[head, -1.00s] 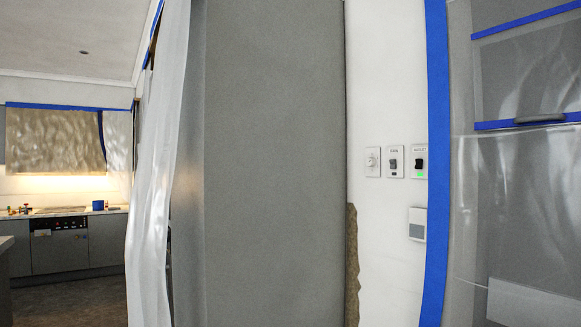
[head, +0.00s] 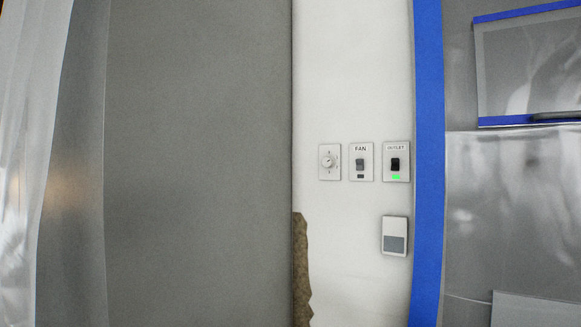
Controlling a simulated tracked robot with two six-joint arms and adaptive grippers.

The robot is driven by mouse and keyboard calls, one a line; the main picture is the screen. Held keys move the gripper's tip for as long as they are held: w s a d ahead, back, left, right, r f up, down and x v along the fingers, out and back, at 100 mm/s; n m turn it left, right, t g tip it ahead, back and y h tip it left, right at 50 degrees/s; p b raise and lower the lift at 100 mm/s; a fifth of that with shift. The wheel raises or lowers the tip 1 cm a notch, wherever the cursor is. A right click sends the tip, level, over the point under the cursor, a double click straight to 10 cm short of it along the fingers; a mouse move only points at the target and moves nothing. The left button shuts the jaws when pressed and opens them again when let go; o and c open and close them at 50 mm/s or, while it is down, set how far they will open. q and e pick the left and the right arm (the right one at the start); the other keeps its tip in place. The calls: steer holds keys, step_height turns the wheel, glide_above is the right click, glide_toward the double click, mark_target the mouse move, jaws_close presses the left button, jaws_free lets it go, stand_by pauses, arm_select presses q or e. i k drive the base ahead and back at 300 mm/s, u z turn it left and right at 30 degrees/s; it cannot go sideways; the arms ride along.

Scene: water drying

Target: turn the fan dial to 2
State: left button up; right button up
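The fan dial (head: 328,161) is a small round white knob on a square plate, mounted on the white wall strip right of centre in the head view. Its numbers are too small to read. Right of it is a switch plate labelled FAN (head: 361,162) with a dark rocker and an unlit dark window. Right of that is a plate labelled OUTLET (head: 396,162) with a black rocker and a green light. Neither of my grippers shows in the head view.
A large grey panel (head: 200,160) stands left of the wall strip (head: 345,240). Blue tape (head: 427,160) and plastic-covered cabinets (head: 520,210) are at the right. Plastic sheeting (head: 30,150) hangs at the far left.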

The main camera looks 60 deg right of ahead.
mark_target(328, 162)
steer(key=z, duration=0.4)
steer(key=i, duration=1)
steer(key=z, duration=0.8)
steer(key=k, duration=0.8)
steer(key=z, duration=0.2)
steer(key=i, duration=0.85)
steer(key=u, duration=0.05)
